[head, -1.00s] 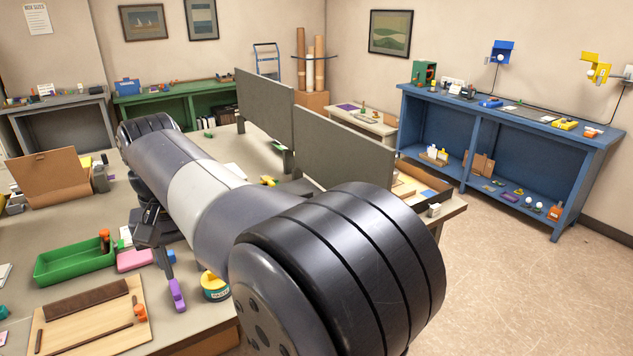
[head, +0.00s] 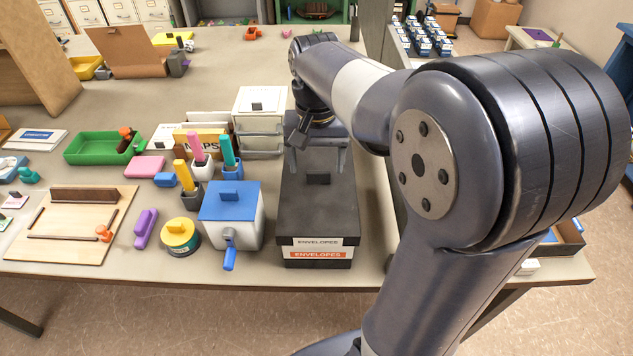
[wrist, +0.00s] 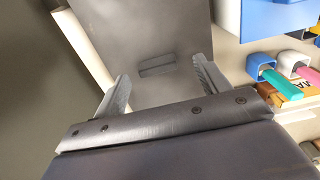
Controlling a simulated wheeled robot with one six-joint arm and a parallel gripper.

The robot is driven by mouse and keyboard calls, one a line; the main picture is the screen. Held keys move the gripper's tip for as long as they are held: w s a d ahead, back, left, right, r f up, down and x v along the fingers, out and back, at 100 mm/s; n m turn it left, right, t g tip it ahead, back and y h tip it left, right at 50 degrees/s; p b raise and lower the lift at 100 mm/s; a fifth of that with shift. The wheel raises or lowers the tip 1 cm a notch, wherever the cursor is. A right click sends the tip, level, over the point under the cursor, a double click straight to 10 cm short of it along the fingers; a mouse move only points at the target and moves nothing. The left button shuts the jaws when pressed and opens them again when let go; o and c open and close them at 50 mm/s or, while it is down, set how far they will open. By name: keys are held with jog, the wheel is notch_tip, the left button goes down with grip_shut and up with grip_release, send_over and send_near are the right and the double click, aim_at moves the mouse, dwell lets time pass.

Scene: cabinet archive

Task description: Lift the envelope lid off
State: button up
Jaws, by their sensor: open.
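The envelope box is dark grey, with a flat dark lid (head: 300,215) on it and a small block knob (head: 318,179) on top of the lid. A white "ENVELOPES" label sits on the lid's front edge and an orange one on the box (head: 345,263) below. My gripper (head: 317,160) is above the far part of the lid, just behind the knob in the head view. In the wrist view the knob (wrist: 157,66) lies ahead between the two spread fingers, apart from both. My gripper is open and empty.
Left of the box stand a white bin with a blue lid (head: 230,202), a yellow tin (head: 180,236) and pen cups. A white drawer box (head: 262,105) stands at the back left. The table right of the box is bare up to my arm.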

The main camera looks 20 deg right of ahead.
aim_at(318, 172)
jog(key=shift+d+f, duration=0.25)
jog(key=shift+f, duration=0.75)
jog(key=shift+a, duration=0.1)
jog(key=c, duration=1.3)
jog(key=shift+r+p, duration=0.85)
jog(key=shift+r, duration=4.85)
jog(key=shift+c, duration=0.2)
